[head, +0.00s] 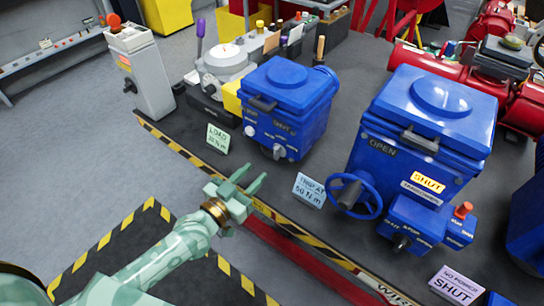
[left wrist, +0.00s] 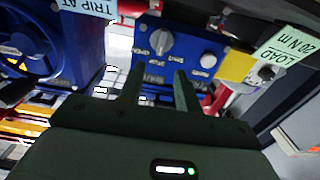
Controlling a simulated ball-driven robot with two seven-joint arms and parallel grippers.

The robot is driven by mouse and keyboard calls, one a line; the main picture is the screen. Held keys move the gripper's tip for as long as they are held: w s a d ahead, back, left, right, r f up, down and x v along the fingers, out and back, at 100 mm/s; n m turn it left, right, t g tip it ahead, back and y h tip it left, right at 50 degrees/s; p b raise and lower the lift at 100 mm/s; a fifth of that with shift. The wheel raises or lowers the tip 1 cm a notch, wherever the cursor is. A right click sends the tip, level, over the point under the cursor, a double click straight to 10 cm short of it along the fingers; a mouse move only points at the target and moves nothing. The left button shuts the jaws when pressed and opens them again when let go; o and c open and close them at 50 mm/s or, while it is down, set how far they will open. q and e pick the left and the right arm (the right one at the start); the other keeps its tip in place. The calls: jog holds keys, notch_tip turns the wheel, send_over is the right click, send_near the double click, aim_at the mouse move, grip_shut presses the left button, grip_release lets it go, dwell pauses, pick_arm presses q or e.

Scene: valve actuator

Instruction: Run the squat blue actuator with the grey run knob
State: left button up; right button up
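The squat blue actuator (head: 285,105) stands on the dark bench near the middle of the head view. Its front carries a grey knob (head: 279,151) and a smaller whitish knob (head: 249,131). In the left wrist view, which looks upside down, the grey knob (left wrist: 160,42) and whitish knob (left wrist: 208,60) show beyond my fingers. My left gripper (head: 252,186) is open and empty, in front of and below the actuator near the bench's striped edge. Its fingers (left wrist: 158,82) point toward the panel, apart from the knob. My right gripper is not in view.
A larger blue actuator (head: 427,125) with a handwheel (head: 355,195) and an orange-topped control box stands to the right. A LOAD card (head: 218,138) and a TRIP AT card (head: 309,190) stand near the front edge. A grey pedestal (head: 142,70) is at left.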

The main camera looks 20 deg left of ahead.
aim_at(275, 152)
pick_arm(q)
jog(key=b+x, duration=0.1)
jog(key=x, duration=0.7)
jog(key=shift+w+f, duration=0.1)
jog(key=shift+w, duration=0.1)
grip_shut()
